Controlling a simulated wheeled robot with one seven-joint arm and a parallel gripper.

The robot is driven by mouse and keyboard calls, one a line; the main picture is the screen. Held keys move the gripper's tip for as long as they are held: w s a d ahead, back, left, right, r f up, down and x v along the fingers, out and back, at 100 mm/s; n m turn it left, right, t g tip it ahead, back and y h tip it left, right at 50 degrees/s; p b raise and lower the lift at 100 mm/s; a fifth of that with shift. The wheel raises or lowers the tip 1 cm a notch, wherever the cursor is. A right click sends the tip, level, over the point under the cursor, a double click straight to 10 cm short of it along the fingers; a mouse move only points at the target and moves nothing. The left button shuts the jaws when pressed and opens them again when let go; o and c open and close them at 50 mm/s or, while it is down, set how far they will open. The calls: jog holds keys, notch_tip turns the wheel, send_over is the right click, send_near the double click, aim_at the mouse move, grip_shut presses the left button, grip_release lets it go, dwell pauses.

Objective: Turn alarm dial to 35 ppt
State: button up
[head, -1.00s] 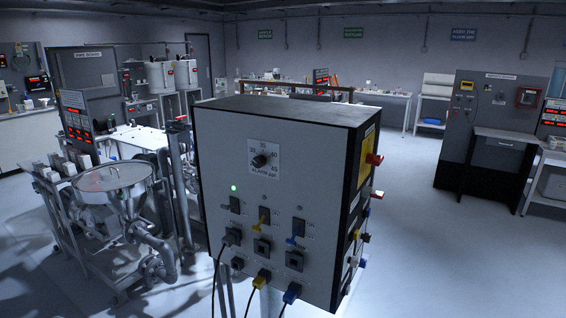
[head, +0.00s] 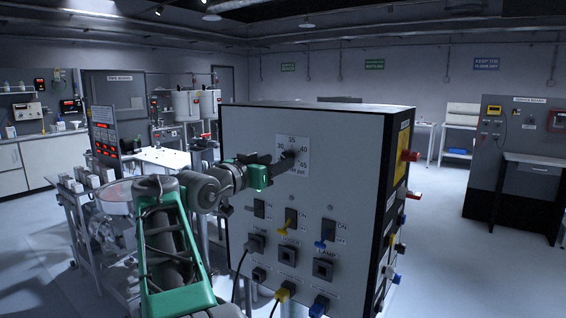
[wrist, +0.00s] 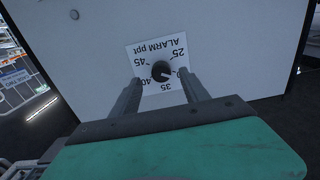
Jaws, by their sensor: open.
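The alarm dial is a small black knob (wrist: 161,71) on a white scale plate marked 25 to 45 ppt. The plate appears upside down in the wrist view (wrist: 147,50), with 35 below the knob. A faint pale mark on the knob seems to point to the lower right, near 30. My gripper (wrist: 160,77) is open, with one finger on each side of the knob. I cannot tell whether they touch it. In the head view, my gripper (head: 284,160) reaches the plate (head: 303,146) from the left and hides most of the knob.
The dial is on the upper front of a grey control box (head: 250,130). Below it are a yellow-handled switch (head: 291,219), a blue-handled switch (head: 326,234) and plugged cables. Coloured connectors (head: 410,156) stick out of its right side. Open floor lies to the right.

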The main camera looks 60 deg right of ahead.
aim_at(285, 158)
jog(key=d, duration=0.4)
jog(key=shift+s+p, duration=0.3)
jog(key=shift+p, duration=0.1)
grip_shut()
